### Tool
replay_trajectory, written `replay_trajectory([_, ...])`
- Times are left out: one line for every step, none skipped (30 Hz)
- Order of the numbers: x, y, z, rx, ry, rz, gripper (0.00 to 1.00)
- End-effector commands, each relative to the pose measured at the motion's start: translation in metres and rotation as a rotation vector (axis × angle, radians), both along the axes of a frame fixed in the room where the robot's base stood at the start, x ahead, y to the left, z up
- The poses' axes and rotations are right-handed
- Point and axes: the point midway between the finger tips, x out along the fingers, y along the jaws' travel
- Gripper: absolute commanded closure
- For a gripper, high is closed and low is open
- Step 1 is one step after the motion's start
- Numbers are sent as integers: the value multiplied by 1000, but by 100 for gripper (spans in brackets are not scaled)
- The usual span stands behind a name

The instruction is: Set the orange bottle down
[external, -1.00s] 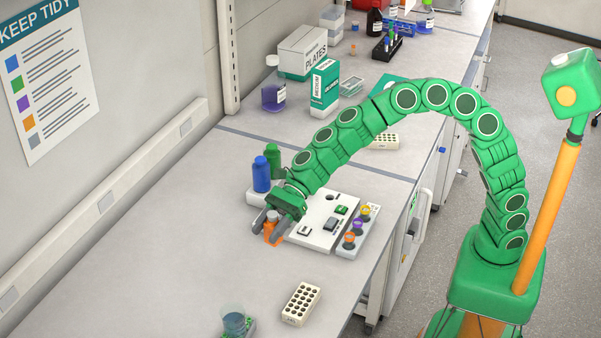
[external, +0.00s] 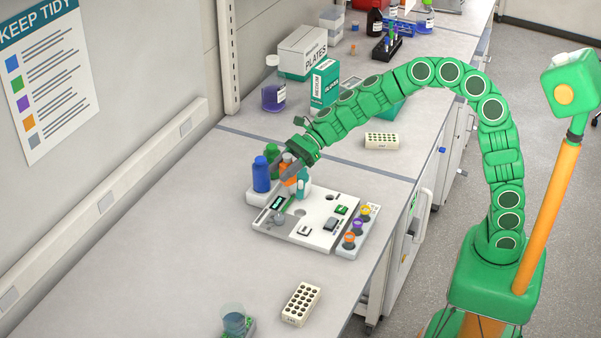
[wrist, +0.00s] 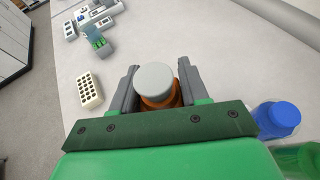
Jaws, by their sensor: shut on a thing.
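My gripper (external: 291,178) is shut on the orange bottle (external: 288,174), its fingers on either side of it. In the wrist view the orange bottle (wrist: 160,100) has a pale grey cap and is upright between the fingers. The blue bottle (external: 261,175) and the green bottle (external: 273,154) stand just left of it. The white holder (external: 256,198) under these bottles is partly hidden. I cannot tell whether the orange bottle's base touches anything.
A white instrument panel (external: 318,221) lies just in front of the bottles, with a strip of small colored-top vials (external: 357,226) at its right. A cream rack (external: 300,303) and a beaker (external: 234,320) stand nearer. The bench at left is clear.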

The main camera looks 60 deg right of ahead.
Motion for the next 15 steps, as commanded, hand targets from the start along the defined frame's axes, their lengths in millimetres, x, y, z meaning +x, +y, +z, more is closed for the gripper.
replay_trajectory([2, -17, 1, 1, 0, -20, 90])
replay_trajectory([3, -25, 0, 1, 0, -29, 90])
replay_trajectory([4, -36, 1, 1, 0, -42, 90])
replay_trajectory([4, -44, 0, 0, 1, -49, 90])
replay_trajectory([5, -53, 1, 1, 0, -59, 90])
replay_trajectory([5, -63, 0, 0, 0, -70, 90])
replay_trajectory([5, -72, 1, 1, 0, -80, 90])
replay_trajectory([5, -80, 1, 0, -1, -89, 90])
replay_trajectory([6, -91, 1, 0, -1, -102, 90])
replay_trajectory([6, -99, 1, 1, -2, -111, 90])
replay_trajectory([5, -108, 1, 1, -2, -121, 90])
replay_trajectory([5, -118, 1, 1, -2, -133, 90])
replay_trajectory([5, -127, 1, 0, -3, -142, 90])
replay_trajectory([4, -134, 1, 0, -3, -151, 90])
replay_trajectory([4, -145, 1, 0, -3, -164, 90])
